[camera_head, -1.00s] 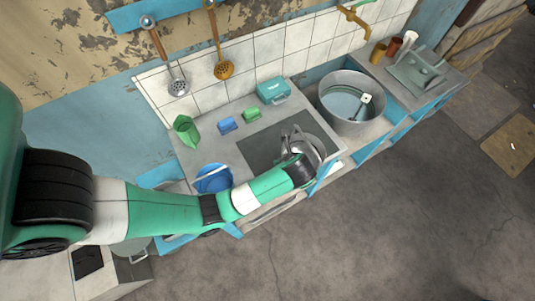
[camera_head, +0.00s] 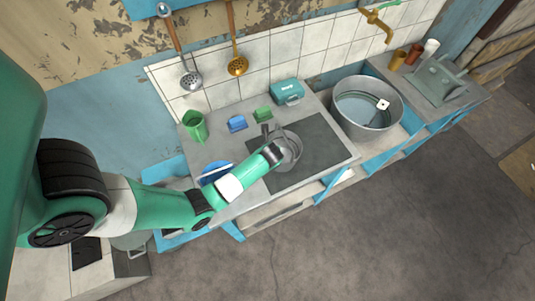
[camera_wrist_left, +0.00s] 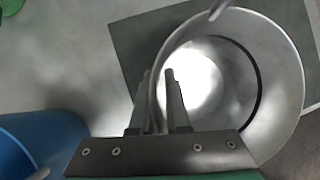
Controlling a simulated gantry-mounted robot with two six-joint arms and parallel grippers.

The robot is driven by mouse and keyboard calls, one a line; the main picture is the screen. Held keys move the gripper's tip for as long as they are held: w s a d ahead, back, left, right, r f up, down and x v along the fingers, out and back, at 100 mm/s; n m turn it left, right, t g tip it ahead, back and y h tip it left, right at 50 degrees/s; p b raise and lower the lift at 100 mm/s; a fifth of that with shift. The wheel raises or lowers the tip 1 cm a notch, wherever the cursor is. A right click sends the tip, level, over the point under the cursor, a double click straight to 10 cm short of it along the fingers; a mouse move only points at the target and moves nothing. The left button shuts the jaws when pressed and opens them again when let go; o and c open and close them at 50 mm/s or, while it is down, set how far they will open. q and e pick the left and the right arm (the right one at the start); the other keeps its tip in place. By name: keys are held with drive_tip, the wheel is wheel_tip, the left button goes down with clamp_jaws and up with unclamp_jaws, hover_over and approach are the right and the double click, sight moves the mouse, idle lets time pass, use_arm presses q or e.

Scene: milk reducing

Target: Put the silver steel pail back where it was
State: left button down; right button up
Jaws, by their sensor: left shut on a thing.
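The silver steel pail (camera_head: 292,150) is over the left part of the dark square plate (camera_head: 318,150) on the counter. Its round open mouth (camera_wrist_left: 272,80) fills the right of the left wrist view, with a shiny, empty-looking inside. My left gripper (camera_wrist_left: 157,84) is shut on the pail's wall at the rim, one finger inside and one outside. In the head view my left gripper (camera_head: 270,140) is at the pail's left side and partly covers it. I cannot tell whether the pail's base touches the plate. My right gripper is not in view.
A blue pail (camera_head: 215,168) stands close on the left, partly behind my arm. A green jug (camera_head: 194,126), blue and green small boxes (camera_head: 237,123) and a teal case (camera_head: 287,92) line the back. A large metal tub (camera_head: 366,128) stands right. The plate's right half is clear.

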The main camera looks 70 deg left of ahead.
use_arm(q)
drive_tip(key=shift+w+f, duration=0.1)
drive_tip(key=shift+f, duration=0.05)
drive_tip(key=c, duration=0.9)
unclamp_jaws()
drive_tip(key=shift+f, duration=0.1)
drive_tip(key=p+v, duration=0.4)
drive_tip(key=v, duration=0.8)
